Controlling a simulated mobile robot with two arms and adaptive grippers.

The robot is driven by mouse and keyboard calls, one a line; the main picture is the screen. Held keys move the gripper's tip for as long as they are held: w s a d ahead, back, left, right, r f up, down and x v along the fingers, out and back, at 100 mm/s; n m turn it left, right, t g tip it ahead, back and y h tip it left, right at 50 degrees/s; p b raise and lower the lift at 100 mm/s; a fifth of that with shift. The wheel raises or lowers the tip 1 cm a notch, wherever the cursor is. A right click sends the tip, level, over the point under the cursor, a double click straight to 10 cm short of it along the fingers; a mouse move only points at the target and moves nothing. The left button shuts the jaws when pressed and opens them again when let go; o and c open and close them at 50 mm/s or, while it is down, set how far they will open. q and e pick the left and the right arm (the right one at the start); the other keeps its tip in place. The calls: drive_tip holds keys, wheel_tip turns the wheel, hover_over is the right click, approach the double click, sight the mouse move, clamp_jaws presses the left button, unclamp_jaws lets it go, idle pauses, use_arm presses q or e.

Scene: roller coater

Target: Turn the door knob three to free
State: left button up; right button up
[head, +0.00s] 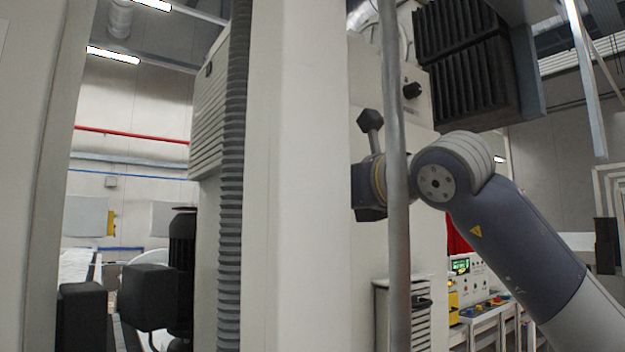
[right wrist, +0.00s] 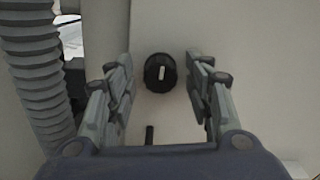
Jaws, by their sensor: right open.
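In the right wrist view, a round black knob (right wrist: 160,73) with a pale upright mark sits on a light panel (right wrist: 240,60). My right gripper (right wrist: 159,66) is open, with one finger on each side of the knob and a visible gap on both sides. I cannot tell how deep the fingertips are relative to the knob. In the head view, my right arm reaches in from the right, and its wrist is partly behind a grey pole; its fingers cannot be made out there. Another black knob (head: 412,90) shows on the machine's upper panel. My left gripper is not in view.
The vertical grey pole (head: 394,200) crosses in front of my right wrist. A ribbed grey hose (head: 232,200) hangs along the machine's pale column (head: 310,180); a hose (right wrist: 38,75) also runs left of my fingers in the wrist view. A control panel (head: 480,285) stands lower right.

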drive_tip(key=shift+r, duration=0.1)
drive_tip(key=shift+w, duration=0.15)
drive_tip(key=shift+c, duration=1.1)
drive_tip(key=c, duration=0.9)
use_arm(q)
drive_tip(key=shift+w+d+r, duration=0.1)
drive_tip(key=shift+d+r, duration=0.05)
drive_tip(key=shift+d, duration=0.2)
use_arm(e)
drive_tip(key=shift+o, duration=0.2)
